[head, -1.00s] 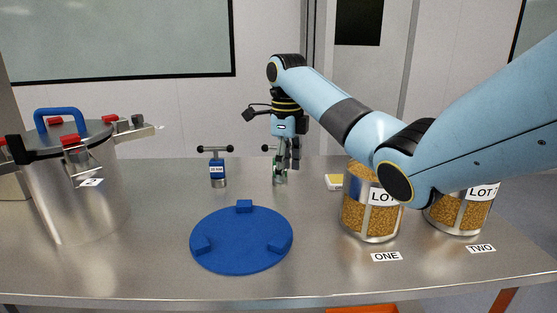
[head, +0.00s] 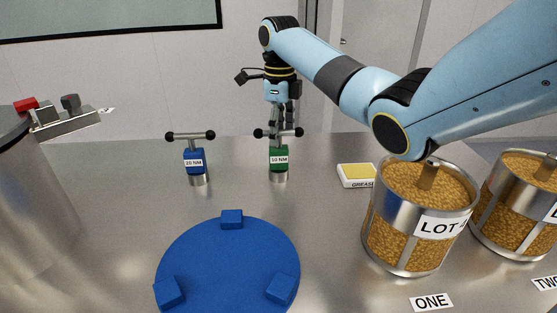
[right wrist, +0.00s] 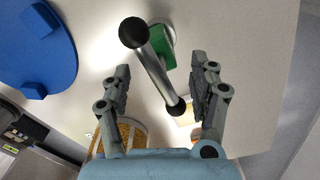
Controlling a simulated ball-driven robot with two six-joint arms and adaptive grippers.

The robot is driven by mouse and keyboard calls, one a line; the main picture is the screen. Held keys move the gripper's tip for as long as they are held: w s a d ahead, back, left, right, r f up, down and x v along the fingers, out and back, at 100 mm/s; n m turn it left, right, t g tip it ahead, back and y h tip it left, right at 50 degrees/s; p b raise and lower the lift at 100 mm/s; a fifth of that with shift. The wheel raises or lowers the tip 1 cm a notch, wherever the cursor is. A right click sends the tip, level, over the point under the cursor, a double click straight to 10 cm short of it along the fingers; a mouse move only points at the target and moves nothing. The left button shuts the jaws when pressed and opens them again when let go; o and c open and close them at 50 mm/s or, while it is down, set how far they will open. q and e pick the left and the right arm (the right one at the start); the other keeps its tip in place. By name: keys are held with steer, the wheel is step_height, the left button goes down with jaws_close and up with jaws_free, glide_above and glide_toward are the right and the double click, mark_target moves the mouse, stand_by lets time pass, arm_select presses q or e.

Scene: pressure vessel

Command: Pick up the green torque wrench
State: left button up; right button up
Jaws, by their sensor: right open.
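The green torque wrench (head: 279,157), labelled 10 NM, stands upright on the steel table, with a silver T-bar handle with black ball ends on top. My right gripper (head: 285,122) is open and empty, just above and partly behind the T-bar in the head view. In the right wrist view the open right gripper (right wrist: 160,68) has one finger on each side of the wrench's T-bar (right wrist: 158,68), which runs diagonally between them. The green body (right wrist: 160,56) shows beyond the bar. I cannot tell whether any finger touches the bar. My left gripper is not in view.
A blue torque wrench (head: 195,161), labelled 25 NM, stands to the left. A blue round plate (head: 228,265) lies in front. A grease box (head: 356,176) and grain-filled canisters (head: 418,225) stand right. A steel vessel (head: 30,210) stands at far left.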

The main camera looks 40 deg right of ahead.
mark_target(279, 147)
step_height(279, 147, down, 6)
steer(key=shift+f+b, duration=0.25)
steer(key=shift+b, duration=0.1)
jaws_close()
stand_by(0.4)
steer(key=shift+r, duration=0.1)
